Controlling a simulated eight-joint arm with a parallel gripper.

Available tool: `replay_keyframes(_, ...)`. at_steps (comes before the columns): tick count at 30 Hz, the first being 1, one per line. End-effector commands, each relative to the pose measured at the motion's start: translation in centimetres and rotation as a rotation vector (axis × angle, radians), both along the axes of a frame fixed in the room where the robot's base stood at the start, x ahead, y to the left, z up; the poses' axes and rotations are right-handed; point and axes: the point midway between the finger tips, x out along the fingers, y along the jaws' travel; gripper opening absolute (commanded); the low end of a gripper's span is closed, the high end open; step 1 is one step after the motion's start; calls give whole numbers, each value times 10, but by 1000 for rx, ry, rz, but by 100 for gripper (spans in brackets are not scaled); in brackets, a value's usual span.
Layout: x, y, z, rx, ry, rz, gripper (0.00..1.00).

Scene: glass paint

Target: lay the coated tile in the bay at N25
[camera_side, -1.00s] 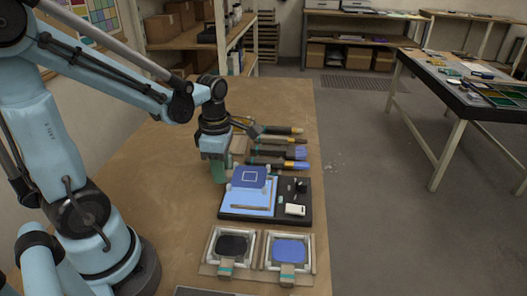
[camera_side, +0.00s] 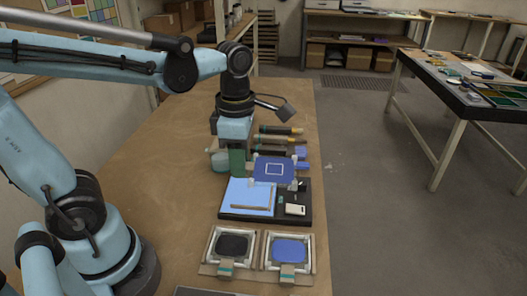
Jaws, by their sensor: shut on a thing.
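My gripper (camera_side: 258,168) is shut on a dark blue tile (camera_side: 274,176) with a white square outline on its face. Pale pads show at the tile's corners. The tile is above the far part of a black board (camera_side: 296,218). A light blue panel (camera_side: 243,196) with a brown strip along its edges lies on the left of this board. In front stand two pale frames side by side: the left one holds a black square (camera_side: 232,246), the right one a blue square (camera_side: 290,250). No marking N25 is legible, so I cannot tell which place is that bay.
A small white block (camera_side: 295,209) and small dark items sit on the board's right side. Several brushes (camera_side: 280,140) lie behind the tile, partly hidden. The wooden table (camera_side: 170,190) is clear to the left; its right edge is close to the board.

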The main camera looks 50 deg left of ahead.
Motion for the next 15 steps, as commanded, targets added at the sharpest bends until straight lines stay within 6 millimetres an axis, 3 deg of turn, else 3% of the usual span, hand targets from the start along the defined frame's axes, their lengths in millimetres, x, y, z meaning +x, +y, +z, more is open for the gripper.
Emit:
replay_keyframes(6, 48, 58, -1, 0, 0, 41, 0)
replay_keyframes(15, 91, 160, -19, 0, 0, 83, 0)
